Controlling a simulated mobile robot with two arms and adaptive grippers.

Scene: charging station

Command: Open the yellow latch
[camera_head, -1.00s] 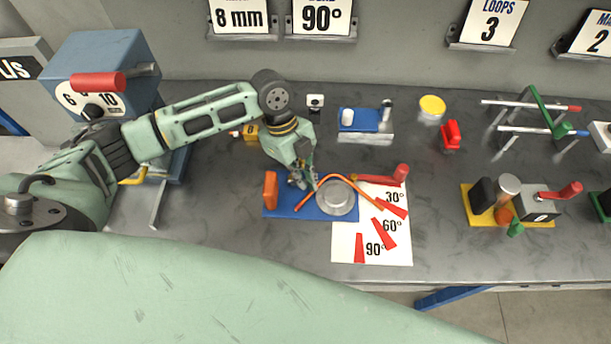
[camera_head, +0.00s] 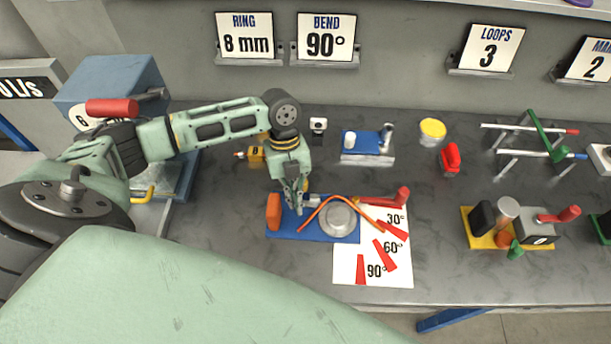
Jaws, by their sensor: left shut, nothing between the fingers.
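My left gripper (camera_head: 299,209) is shut and empty. It points down over the blue bending plate (camera_head: 338,238), between the orange block (camera_head: 273,211) and the round grey disc (camera_head: 338,222). An orange bent rod (camera_head: 322,204) arches over the disc, its left end close to my fingers. I cannot tell whether the fingertips touch anything. I cannot make out a clear yellow latch on this plate; the gripper hides part of it. A yellow bar (camera_head: 143,194) shows at the front of the blue machine (camera_head: 115,78) at left. My right gripper is not in view.
A white angle card (camera_head: 346,262) lies beside the plate, with a red-handled lever (camera_head: 400,196) above it. A small yellow block (camera_head: 256,155) stands behind my wrist. A yellow-based fixture (camera_head: 480,240) stands at right. Bare bench lies between.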

